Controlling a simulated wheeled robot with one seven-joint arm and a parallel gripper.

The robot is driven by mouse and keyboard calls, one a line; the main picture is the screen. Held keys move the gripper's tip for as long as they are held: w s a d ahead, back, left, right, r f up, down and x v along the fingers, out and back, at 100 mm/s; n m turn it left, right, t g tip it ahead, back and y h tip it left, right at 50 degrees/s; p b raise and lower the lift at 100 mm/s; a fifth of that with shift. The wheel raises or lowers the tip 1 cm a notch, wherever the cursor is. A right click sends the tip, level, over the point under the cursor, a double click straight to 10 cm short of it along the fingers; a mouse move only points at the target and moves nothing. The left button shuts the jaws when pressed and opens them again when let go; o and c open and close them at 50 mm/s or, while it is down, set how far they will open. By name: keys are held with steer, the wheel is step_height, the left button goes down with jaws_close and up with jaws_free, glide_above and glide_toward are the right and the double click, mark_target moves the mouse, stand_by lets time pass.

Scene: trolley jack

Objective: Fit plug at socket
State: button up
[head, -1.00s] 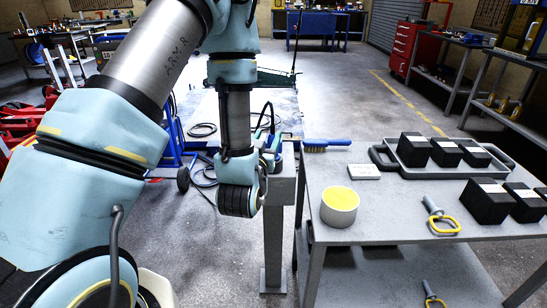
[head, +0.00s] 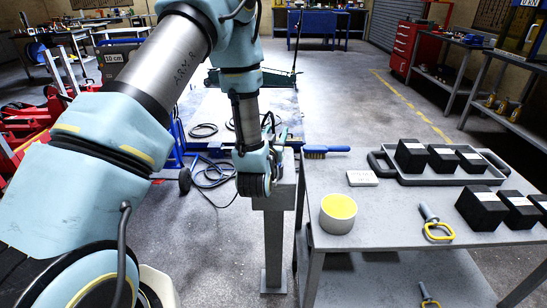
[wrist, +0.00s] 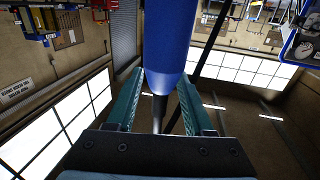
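In the wrist view, a blue cylinder (wrist: 170,40), apparently the plug, tapers to a dark stem (wrist: 158,112). The teal fingers of my gripper (wrist: 160,88) lie on both sides of its narrow end and appear closed on it. In the head view my gripper (head: 280,142) is over the grey post (head: 273,225), left of the workbench. My own wrist hides most of the fingers and the plug there. I cannot pick out the socket in either view.
Cables (head: 215,178) lie on the floor left of the post.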

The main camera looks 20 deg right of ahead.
jaws_close()
stand_by(1.3)
